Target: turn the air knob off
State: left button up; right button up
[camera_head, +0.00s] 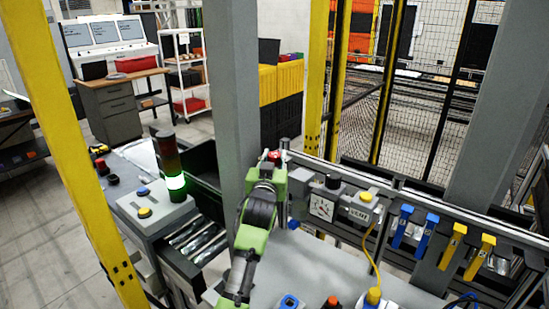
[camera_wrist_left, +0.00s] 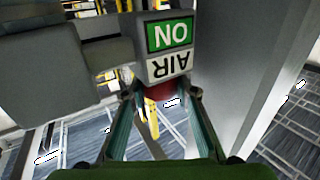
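The air knob is a red piece that shows in the wrist view (camera_wrist_left: 158,92), directly below a block with a green "ON" label (camera_wrist_left: 169,35) and a white "AIR" label (camera_wrist_left: 169,65), both upside down there. In the head view a bit of red (camera_head: 273,155) shows at the tip of my left gripper (camera_head: 275,163), beside the grey post. My left gripper's two fingers (camera_wrist_left: 160,98) stand apart, one on each side of the red knob. The knob is partly hidden, and contact with the fingers cannot be made out. My right gripper is out of view.
A grey post (camera_head: 237,90) stands close on the left of the gripper. To the right, the rail carries a gauge (camera_head: 322,207), a "VENT" unit (camera_head: 358,209), and blue (camera_head: 402,226) and yellow (camera_head: 452,246) handles.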

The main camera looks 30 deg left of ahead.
pick_arm(q)
jog(key=shift+a+r+m+t+h+p, duration=0.1)
jog(key=shift+m+t+h+p, duration=0.4)
jog(key=shift+m+h+p, duration=0.45)
jog(key=shift+h, duration=0.45)
jog(key=shift+m+t+h, duration=0.3)
jog(key=shift+m+h, duration=0.45)
jog(key=shift+h, duration=0.15)
jog(key=shift+f+m+h+b, duration=0.25)
jog(key=shift+m+h+b, duration=0.2)
jog(key=shift+m+h, duration=0.65)
jog(key=shift+h+b, duration=0.55)
jog(key=shift+h, duration=0.55)
jog(key=shift+r+m, duration=0.1)
jog(key=shift+m, duration=0.2)
jog(key=o, duration=1.1)
